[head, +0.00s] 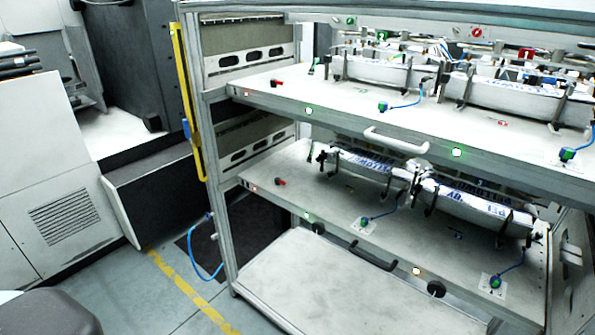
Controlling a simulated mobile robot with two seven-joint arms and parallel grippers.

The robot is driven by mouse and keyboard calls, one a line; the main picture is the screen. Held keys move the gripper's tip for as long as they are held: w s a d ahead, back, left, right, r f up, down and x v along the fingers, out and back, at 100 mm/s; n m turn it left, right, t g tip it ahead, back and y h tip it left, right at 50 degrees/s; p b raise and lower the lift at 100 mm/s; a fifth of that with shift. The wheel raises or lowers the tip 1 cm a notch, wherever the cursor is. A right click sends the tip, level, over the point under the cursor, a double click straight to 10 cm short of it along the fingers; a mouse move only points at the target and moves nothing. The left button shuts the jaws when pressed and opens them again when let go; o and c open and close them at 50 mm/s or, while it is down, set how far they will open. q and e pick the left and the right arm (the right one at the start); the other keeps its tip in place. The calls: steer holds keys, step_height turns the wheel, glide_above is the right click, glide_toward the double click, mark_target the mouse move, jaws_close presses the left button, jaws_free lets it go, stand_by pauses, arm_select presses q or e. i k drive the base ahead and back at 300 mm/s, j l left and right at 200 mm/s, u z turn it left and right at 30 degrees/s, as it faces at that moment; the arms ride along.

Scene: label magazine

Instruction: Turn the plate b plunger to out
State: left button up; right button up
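A metal rack holds an upper sliding plate (300,90) and a lower sliding plate (290,178). I cannot read which one is plate b. A small red knob with a black end (277,84) sits at the left of the upper plate, and a similar red knob (280,182) sits at the left of the lower plate. Black round knobs show below the lower plate's front edge, one at the left (318,228) and one at the right (436,289). Which of these is the plunger, and its setting, I cannot tell. Neither gripper is in view.
A white handle (395,140) juts from the upper front edge, a black handle (372,257) from the lower one. Label stacks (470,205) and blue hoses sit on the plates. The bottom shelf (330,285) is bare. Floor at the left is open beside a yellow line (190,293).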

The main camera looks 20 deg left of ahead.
mark_target(278, 180)
steer(key=i+j, duration=0.2)
steer(key=j, duration=0.2)
steer(key=i+j+z, duration=0.1)
steer(key=i+j, duration=0.35)
steer(key=j, duration=0.3)
steer(key=i+j+z, duration=0.1)
steer(key=j, duration=0.3)
steer(key=i, duration=0.1)
